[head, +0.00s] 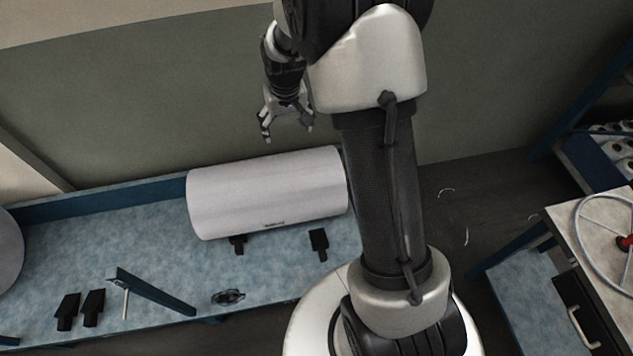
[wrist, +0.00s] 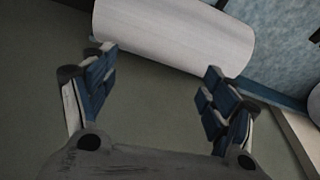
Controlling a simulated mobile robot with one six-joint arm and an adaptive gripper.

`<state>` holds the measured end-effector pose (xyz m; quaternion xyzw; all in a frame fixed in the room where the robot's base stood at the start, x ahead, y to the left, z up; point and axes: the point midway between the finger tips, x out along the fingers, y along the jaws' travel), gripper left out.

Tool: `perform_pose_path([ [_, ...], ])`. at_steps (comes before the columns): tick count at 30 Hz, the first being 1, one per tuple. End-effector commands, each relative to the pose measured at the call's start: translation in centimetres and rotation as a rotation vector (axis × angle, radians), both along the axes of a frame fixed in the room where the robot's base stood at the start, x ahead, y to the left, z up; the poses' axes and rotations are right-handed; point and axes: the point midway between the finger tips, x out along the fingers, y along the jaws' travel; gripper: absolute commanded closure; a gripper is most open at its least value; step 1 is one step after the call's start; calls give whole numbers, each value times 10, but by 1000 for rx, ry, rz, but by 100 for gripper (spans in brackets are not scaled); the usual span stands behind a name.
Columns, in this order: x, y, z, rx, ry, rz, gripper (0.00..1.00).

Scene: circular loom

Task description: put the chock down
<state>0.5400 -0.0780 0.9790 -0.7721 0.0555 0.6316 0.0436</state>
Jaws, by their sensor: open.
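My gripper (head: 288,132) hangs above and behind the white roll (head: 268,196), with its fingers spread and nothing between them. In the wrist view my gripper (wrist: 158,66) is also open and empty, and the white roll (wrist: 175,34) lies beyond the fingertips. One black chock (head: 238,244) sits at the roll's near side, partly hidden under its edge. A second black chock (head: 319,243) sits at the near side further right. Two more black chocks (head: 67,310) (head: 93,305) stand side by side at the bench's front left. I cannot tell which one the task means.
The blue-topped bench (head: 160,252) carries the roll. A blue bracket (head: 155,292) and a small dark round part (head: 229,297) lie near its front edge. A grey wall (head: 150,110) rises behind. A table with a drawer (head: 580,315) stands at the right.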

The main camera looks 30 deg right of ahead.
Motion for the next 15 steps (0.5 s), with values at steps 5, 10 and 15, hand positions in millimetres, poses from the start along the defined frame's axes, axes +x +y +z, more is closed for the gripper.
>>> perform_pose_path([
  [5, -53, 25, 93, -8, -55, 34, 22],
  [10, -118, 45, 153, -11, -101, 64, 22],
  [15, -192, 62, 187, -13, -144, 94, 22],
])
